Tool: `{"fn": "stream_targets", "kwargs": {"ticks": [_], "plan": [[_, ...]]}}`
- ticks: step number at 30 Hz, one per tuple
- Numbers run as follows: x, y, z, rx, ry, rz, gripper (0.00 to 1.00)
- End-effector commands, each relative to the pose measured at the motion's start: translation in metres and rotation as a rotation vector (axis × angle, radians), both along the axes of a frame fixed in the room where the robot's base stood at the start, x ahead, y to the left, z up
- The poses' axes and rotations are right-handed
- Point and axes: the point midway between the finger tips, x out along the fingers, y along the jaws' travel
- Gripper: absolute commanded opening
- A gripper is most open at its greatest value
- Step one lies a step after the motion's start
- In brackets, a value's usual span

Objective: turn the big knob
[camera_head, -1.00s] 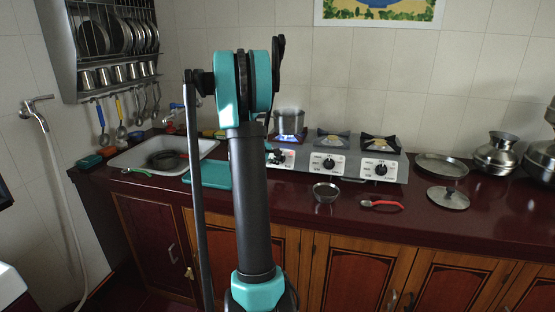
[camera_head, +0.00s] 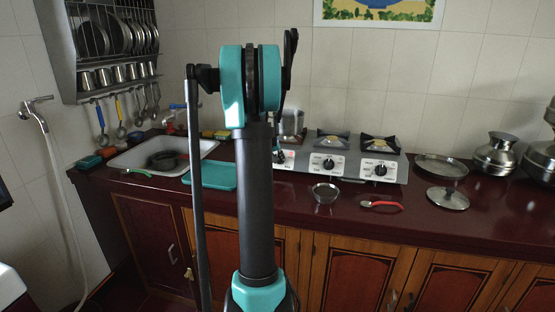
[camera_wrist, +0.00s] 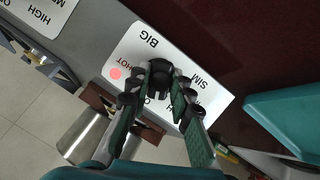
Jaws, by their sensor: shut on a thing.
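The big knob (camera_wrist: 160,66) is dark and sits on a white plate (camera_wrist: 137,47) marked BIG, SIM and HOT with a pink-red dot. My gripper (camera_wrist: 167,82) is shut on the knob, a finger on each side, and hides part of the knob and lettering. In the head view this left-most plate (camera_head: 289,160) of the stove is partly hidden by my arm. A metal pot (camera_head: 292,122) stands behind it on the left burner. No flame shows under the pot.
Two more knobs, the middle one (camera_head: 328,163) and the right one (camera_head: 380,169), are on the stove front. A teal board (camera_head: 210,175) lies left of my arm, by the sink (camera_head: 125,160). A metal bowl (camera_head: 325,193) and a red-handled tool (camera_head: 381,204) lie in front.

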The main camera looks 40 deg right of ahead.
Motion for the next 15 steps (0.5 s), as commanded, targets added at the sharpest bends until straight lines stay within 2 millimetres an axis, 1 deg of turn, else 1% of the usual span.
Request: {"fn": "stream_targets", "kwargs": {"ticks": [1, 6, 15], "plan": [[-0.0002, -0.0025, 0.0006, 0.021, -0.029, -0.022, 0.0], [-0.0002, -0.0023, 0.0007, 0.103, -0.125, -0.094, 0.0], [0.0, -0.0026, 0.0006, 0.207, -0.247, -0.185, 0.0]]}}
